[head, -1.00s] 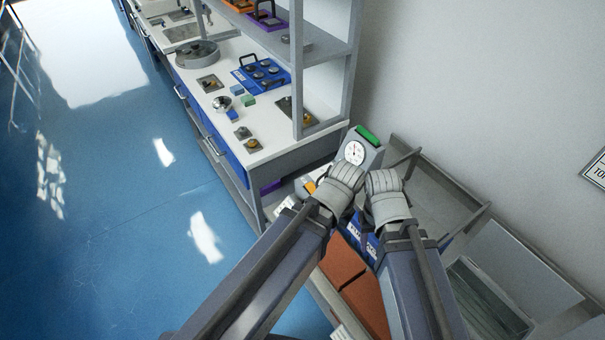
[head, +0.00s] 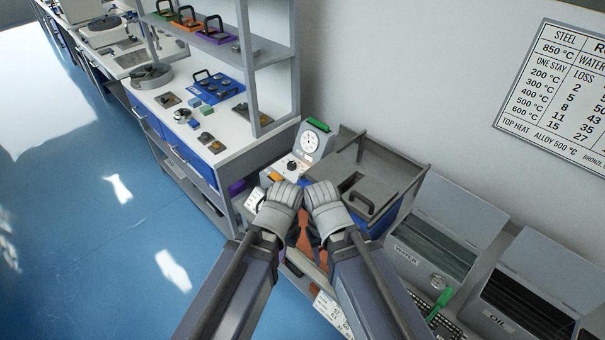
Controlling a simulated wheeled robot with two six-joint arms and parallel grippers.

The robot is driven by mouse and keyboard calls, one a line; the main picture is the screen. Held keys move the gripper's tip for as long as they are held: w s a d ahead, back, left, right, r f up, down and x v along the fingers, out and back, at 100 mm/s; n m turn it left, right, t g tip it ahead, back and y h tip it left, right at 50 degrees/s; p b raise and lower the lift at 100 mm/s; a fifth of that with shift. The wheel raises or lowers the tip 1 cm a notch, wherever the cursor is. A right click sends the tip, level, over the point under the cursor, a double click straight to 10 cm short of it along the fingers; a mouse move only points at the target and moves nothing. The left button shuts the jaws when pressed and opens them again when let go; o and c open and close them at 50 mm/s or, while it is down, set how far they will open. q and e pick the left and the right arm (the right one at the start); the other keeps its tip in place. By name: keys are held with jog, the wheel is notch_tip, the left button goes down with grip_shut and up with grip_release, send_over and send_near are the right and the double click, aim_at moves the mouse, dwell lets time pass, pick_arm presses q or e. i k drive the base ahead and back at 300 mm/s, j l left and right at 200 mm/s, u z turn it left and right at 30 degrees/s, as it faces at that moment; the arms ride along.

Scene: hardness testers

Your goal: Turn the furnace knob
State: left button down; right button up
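The furnace (head: 375,165) is a grey-topped box with a dark handle, right of centre in the head view. Beside it at its left stands a grey control box with a round white dial gauge (head: 309,142) and a green top. A small dark knob (head: 291,166) shows on a pale panel below the gauge. My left gripper (head: 284,187) is just below the knob in the picture, apart from it as far as I can see. My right gripper (head: 319,188) is close beside it, in front of the furnace. Both are seen from behind, so their fingertips are hidden.
A white bench (head: 200,120) with a blue tray (head: 217,86) and small samples stands left, with a shelf (head: 262,55) above. Water (head: 433,247) and oil (head: 520,300) tanks stand at the lower right. A temperature chart (head: 565,95) hangs on the wall. The blue floor is clear.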

aim_at(291, 165)
jog(key=i+j+z, duration=0.3)
jog(key=i+j, duration=0.5)
jog(key=j, duration=0.15)
